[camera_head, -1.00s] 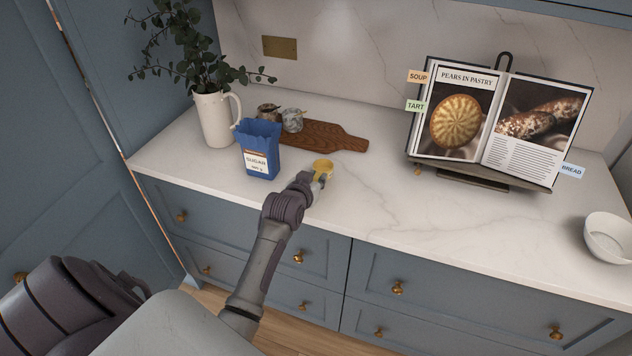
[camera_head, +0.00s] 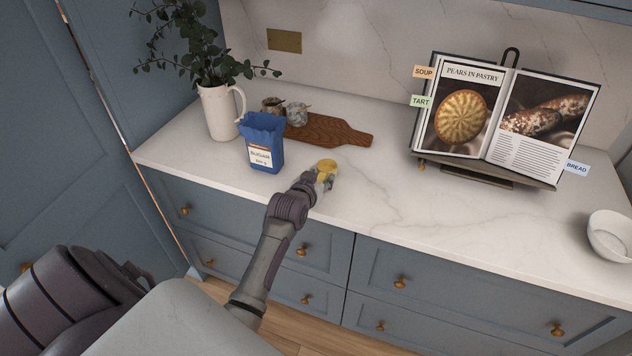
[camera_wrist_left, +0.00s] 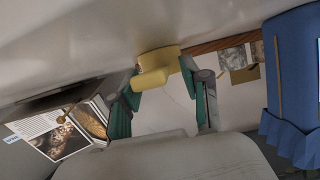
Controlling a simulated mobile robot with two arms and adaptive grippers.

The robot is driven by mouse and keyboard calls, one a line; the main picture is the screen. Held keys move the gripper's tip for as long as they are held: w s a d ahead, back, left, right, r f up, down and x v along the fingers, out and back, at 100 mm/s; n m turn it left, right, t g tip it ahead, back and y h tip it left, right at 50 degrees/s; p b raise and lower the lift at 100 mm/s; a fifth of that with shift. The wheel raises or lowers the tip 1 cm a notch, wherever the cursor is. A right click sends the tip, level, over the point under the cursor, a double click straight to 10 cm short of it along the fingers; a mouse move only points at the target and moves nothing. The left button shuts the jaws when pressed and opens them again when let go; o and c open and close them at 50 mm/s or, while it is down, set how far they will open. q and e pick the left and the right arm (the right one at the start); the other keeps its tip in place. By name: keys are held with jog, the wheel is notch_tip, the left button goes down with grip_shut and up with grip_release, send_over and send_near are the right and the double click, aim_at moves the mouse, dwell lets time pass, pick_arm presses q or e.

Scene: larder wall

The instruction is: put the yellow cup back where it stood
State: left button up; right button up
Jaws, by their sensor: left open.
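The yellow cup (camera_head: 327,166) is at the front part of the white counter, to the right of the blue sugar bag. My left gripper (camera_head: 322,181) is at the cup's near side with its fingers open. In the left wrist view the cup (camera_wrist_left: 158,62) lies at the tips of the two green-padded fingers (camera_wrist_left: 162,96), roughly between them. I cannot tell whether a finger touches it, or whether it stands fully upright. My right gripper is not in view.
The blue sugar bag (camera_head: 262,142) stands close on the left. Behind are a wooden board (camera_head: 335,130), two small jars (camera_head: 297,114) and a white jug (camera_head: 219,112) with foliage. An open cookbook (camera_head: 490,115) and a white bowl (camera_head: 611,236) are right. Counter between is clear.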

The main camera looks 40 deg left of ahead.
pick_arm(q)
jog(key=v, duration=1.2)
jog(key=shift+b, duration=0.45)
jog(key=shift+d+f, duration=0.1)
jog(key=s+d+f+m+g+h, duration=0.1)
jog(key=s+d+f+m+g, duration=0.15)
jog(key=s+d, duration=0.4)
jog(key=s+d+f+m+g+h, duration=0.1)
jog(key=s+d+f+g, duration=0.25)
jog(key=s, duration=0.55)
jog(key=s+d+f+m+g+h, duration=0.1)
jog(key=s+d+f+g, duration=0.25)
jog(key=s, duration=0.45)
notch_tip(320, 180, down, 24)
jog(key=s+g, duration=0.1)
jog(key=s+a+f+g, duration=0.1)
jog(key=s+a+f, duration=0.1)
jog(key=s+f, duration=1.4)
jog(key=shift+f+m, duration=0.35)
jog(key=shift+f, duration=0.35)
jog(key=shift+s, duration=0.1)
